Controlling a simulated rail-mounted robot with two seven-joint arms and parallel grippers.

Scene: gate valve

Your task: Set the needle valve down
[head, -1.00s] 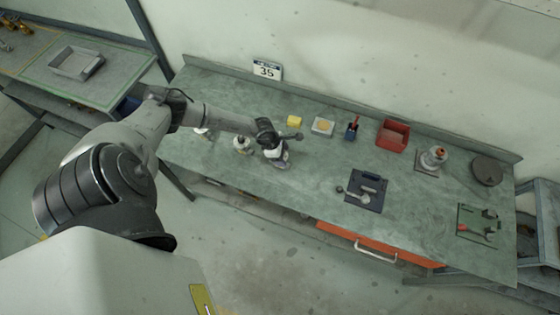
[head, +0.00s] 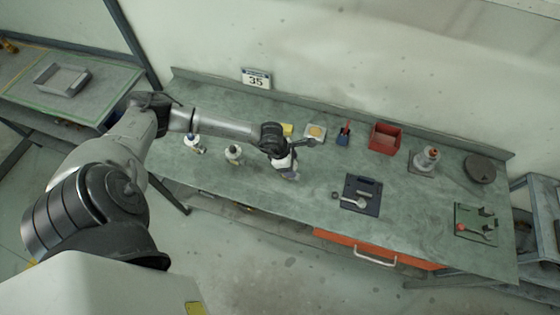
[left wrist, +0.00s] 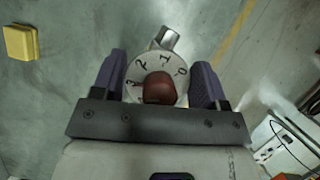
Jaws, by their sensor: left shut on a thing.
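The needle valve (left wrist: 158,82) has a round pale dial marked with numbers, a reddish-brown knob and a metal stub. In the left wrist view it sits between the two dark fingers of my left gripper (left wrist: 160,80), which is shut on it. In the head view my left gripper (head: 287,170) is over the green workbench (head: 240,185), left of the dark blue tray. The valve is mostly hidden there, and I cannot tell whether it touches the bench. My right gripper is not in view.
Two small pale-bodied fittings (head: 233,154) (head: 194,145) stand left of the gripper. A yellow block (head: 287,129), partly hidden, lies behind it. A dark blue tray (head: 372,205) with metal parts lies to the right. A red bin (head: 385,137) stands farther back. The bench between gripper and tray is clear.

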